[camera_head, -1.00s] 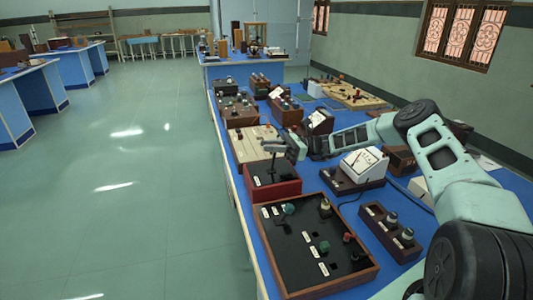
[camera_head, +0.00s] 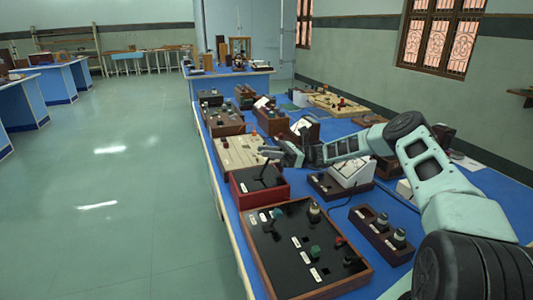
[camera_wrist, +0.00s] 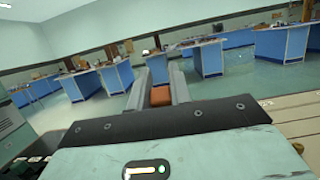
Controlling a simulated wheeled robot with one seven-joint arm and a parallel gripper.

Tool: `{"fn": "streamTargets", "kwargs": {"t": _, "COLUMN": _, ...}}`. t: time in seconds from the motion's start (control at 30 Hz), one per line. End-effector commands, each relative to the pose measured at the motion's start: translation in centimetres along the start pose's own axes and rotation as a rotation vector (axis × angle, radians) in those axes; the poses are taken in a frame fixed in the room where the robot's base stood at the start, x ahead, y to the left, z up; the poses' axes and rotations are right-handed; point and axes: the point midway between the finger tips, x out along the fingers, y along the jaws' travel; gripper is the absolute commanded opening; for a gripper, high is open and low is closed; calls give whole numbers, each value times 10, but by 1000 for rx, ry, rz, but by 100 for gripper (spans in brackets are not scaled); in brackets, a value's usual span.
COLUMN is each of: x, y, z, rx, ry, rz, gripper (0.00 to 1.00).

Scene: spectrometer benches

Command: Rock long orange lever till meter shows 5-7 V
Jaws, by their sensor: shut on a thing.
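My gripper (camera_head: 272,152) is over the red box (camera_head: 270,188) with a black top, in the head view. A thin dark lever (camera_head: 262,171) rises from that box and leans to the right, its upper end at my fingers. In the wrist view my gripper (camera_wrist: 160,92) is shut on an orange block-like piece (camera_wrist: 160,97), which looks like the lever's grip. A white sloped-face meter (camera_head: 350,171) stands on a dark wooden base right of the red box. Its reading is too small to make out.
A wooden-framed black panel (camera_head: 285,275) with knobs and switches lies in front of the red box. A brown block with knobs (camera_head: 380,232) is to its right. A beige board (camera_head: 238,149) lies behind. Open floor (camera_head: 110,220) is on the left.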

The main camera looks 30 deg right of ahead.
Motion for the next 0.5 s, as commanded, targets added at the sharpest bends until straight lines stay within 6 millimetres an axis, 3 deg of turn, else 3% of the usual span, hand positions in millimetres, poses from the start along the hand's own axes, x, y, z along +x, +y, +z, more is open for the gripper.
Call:
{"fn": "streamTargets", "kwargs": {"t": 0.13, "x": -4, "y": -2, "z": 6, "rx": -9, "ry": -3, "rz": -8, "gripper": 0}}
{"fn": "streamTargets", "kwargs": {"t": 0.17, "x": -4, "y": -2, "z": 7, "rx": -10, "ry": -3, "rz": -8, "gripper": 23}}
{"fn": "streamTargets", "kwargs": {"t": 0.23, "x": -4, "y": -2, "z": 6, "rx": -9, "ry": -3, "rz": -7, "gripper": 42}}
{"fn": "streamTargets", "kwargs": {"t": 0.5, "x": -2, "y": -1, "z": 4, "rx": -5, "ry": -2, "rz": -4, "gripper": 42}}
